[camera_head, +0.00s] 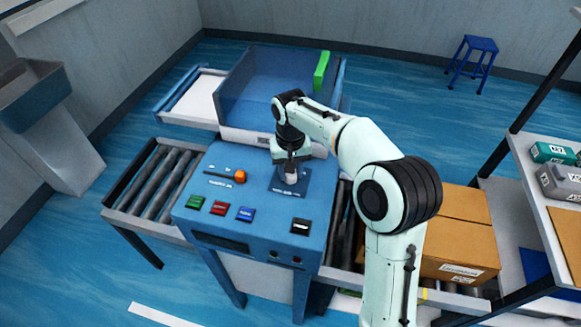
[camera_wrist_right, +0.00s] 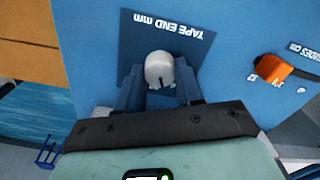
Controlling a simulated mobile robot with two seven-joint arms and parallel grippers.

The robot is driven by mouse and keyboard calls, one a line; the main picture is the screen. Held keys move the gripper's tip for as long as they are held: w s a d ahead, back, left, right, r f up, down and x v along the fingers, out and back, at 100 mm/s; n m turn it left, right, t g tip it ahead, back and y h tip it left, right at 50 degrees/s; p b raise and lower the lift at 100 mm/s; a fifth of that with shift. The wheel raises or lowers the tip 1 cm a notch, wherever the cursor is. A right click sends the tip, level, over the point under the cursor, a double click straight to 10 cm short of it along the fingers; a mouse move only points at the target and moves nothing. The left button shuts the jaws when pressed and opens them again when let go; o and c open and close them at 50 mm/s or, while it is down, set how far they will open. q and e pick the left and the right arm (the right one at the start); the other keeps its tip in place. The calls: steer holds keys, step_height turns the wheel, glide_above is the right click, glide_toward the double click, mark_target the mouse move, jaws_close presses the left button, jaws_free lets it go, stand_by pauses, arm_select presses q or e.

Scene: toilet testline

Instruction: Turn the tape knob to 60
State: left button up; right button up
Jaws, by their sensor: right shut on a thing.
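The tape knob (camera_wrist_right: 160,70) is a pale rounded knob on a dark blue plate (camera_wrist_right: 190,42) marked "TAPE END mm", seen upside down in the right wrist view. In the head view the knob (camera_head: 291,176) shows just below my right gripper (camera_head: 290,166), on the blue control panel (camera_head: 263,223). My right gripper, also in the right wrist view (camera_wrist_right: 160,92), is shut on the knob with a finger on each side. The number the knob points at cannot be read. My left gripper is not in view.
An orange switch (camera_head: 240,177) sits left of the knob. Green, red, blue and black buttons (camera_head: 219,207) line the panel's near part. Rollers (camera_head: 160,183) lie left of the panel, a cardboard box (camera_head: 462,235) right of it, and a clear-walled bin (camera_head: 262,88) behind.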

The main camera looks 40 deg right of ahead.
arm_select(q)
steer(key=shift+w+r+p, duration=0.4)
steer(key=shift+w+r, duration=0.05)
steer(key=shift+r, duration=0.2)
arm_select(e)
steer(key=shift+m, duration=2.3)
steer(key=o, duration=1)
steer(key=shift+o, duration=0.2)
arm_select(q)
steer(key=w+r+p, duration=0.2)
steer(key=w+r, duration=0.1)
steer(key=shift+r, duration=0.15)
arm_select(e)
step_height(320, 180, up, 13)
steer(key=shift+r, duration=0.2)
